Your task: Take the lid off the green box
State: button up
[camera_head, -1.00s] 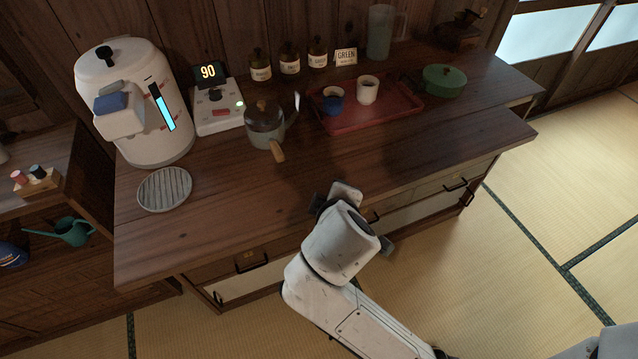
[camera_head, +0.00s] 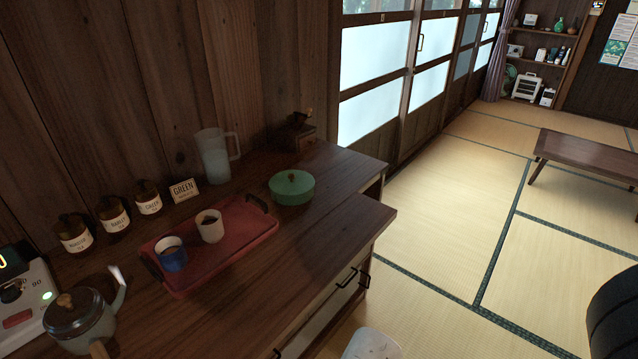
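The green box (camera_head: 292,192) is round and low, and stands on the wooden counter to the right of the red tray. Its lid (camera_head: 292,181) is on, with a small dark knob (camera_head: 291,177) in the middle. My gripper's fingers are out of the picture. Only a piece of my white arm shows at the bottom edge, well in front of the counter and apart from the box.
The red tray (camera_head: 258,231) holds a blue cup (camera_head: 172,256) and a white cup (camera_head: 210,228). A dark grinder-like object (camera_head: 291,133) stands behind the box. Counter in front of the box is bare.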

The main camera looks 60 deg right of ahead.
aim_at(292, 182)
jog(key=j+z, duration=0.15)
jog(key=z, duration=0.25)
jog(key=i+j+z, duration=0.1)
jog(key=z, duration=0.25)
jog(key=j+z, duration=0.2)
jog(key=z, duration=0.2)
jog(key=j+z, duration=0.2)
jog(key=z, duration=0.15)
jog(key=i, duration=0.05)
